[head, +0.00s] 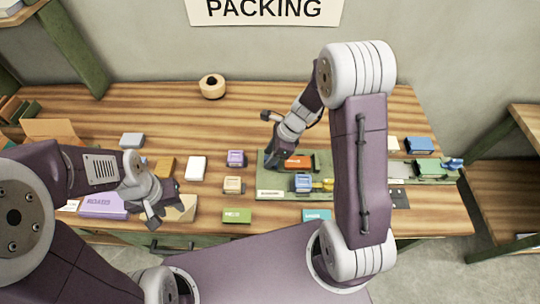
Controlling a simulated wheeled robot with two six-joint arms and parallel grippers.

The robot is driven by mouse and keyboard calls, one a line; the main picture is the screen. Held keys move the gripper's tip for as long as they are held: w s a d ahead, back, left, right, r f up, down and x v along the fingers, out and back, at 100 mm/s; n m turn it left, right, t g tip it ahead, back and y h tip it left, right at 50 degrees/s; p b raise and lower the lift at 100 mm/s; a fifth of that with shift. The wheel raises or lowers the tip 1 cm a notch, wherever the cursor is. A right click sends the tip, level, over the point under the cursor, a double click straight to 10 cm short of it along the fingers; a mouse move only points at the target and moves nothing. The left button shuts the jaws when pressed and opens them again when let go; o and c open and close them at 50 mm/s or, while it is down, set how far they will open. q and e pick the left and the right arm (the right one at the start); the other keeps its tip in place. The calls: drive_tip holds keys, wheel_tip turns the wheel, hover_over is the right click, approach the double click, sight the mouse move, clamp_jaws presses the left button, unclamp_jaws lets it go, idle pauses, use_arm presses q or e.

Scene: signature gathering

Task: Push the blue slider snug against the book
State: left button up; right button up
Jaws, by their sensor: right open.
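A small blue slider (454,163) sits at the right end of a pale grey track (402,172) on the right of the bench. A green book (429,169) lies on the track just left of the slider; whether they touch is too small to tell. My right gripper (271,140) is open above the left part of a green mat, well left of the book and slider. My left gripper (165,212) is at the front left of the bench by a tan envelope, and its fingers look apart and empty.
The green mat (268,181) holds an orange block (298,161) and a blue block (303,183) by yellow parts. A dark blue box (419,145) stands behind the book. Several small boxes lie left of the mat. My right forearm hides some bench.

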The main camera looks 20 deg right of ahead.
drive_tip(key=shift+w+a, duration=0.1)
drive_tip(key=shift+a, duration=0.1)
drive_tip(key=c, duration=0.9)
drive_tip(key=shift+d, duration=0.1)
clamp_jaws()
drive_tip(key=shift+r, duration=0.1)
